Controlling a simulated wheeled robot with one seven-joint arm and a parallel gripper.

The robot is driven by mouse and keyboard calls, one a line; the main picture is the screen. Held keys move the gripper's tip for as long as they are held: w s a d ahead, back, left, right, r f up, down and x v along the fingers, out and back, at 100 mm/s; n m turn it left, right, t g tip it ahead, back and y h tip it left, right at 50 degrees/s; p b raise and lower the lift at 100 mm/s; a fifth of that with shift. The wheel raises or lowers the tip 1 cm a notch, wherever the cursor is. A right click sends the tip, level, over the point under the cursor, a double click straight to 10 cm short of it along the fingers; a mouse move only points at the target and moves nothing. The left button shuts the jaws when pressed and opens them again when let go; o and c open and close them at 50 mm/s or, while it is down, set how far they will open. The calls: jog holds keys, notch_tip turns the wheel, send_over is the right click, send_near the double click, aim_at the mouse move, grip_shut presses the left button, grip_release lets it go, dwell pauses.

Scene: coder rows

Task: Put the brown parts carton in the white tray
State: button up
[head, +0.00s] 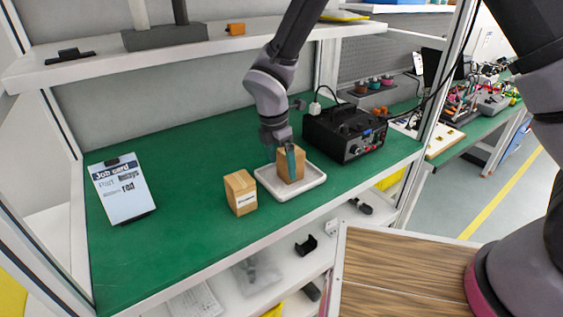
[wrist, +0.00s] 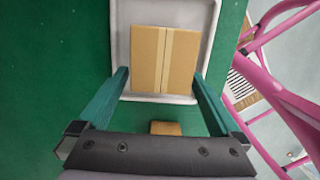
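A brown carton (head: 292,167) stands in the white tray (head: 313,184) on the green bench. The wrist view shows its taped top (wrist: 165,58) and the tray's rim (wrist: 116,45) around it. My gripper (head: 281,158) is above the tray, with its teal fingers down at the carton. In the wrist view the fingers (wrist: 160,76) are spread wide on either side of the carton's near edge, with a gap at the left one. Contact on the right side is hard to tell. A second brown carton (head: 240,193) with a white label stands on the bench, left of the tray.
A black box device (head: 343,132) with a cable stands close behind and right of the tray. A job card clipboard (head: 121,189) lies at the bench's left. A shelf (head: 190,48) runs above the back. The bench between clipboard and labelled carton is clear.

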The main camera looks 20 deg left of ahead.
notch_tip(320, 180, up, 12)
jog(key=s+a, duration=0.1)
jog(key=w+d+r+m+y, duration=0.1)
jog(key=w+d+r+m, duration=0.45)
jog(key=d+r, duration=0.35)
jog(key=w+d+r+m+t+y, duration=0.1)
jog(key=d+r+m, duration=0.3)
jog(key=d, duration=0.3)
jog(key=d+r+m, duration=0.4)
jog(key=d+m, duration=0.1)
jog(key=d, duration=0.2)
jog(key=s+d+r+m+t, duration=0.2)
jog(key=s+d+m, duration=0.3)
jog(key=d+m, duration=0.3)
jog(key=s+d+r+m+t+y, duration=0.1)
jog(key=s+d+r+m, duration=0.3)
jog(key=d+m, duration=0.5)
jog(key=shift+s+d+r+t, duration=0.3)
jog(key=shift+s+d+t, duration=0.2)
jog(key=shift+d+t, duration=0.5)
jog(key=shift+m, duration=0.25)
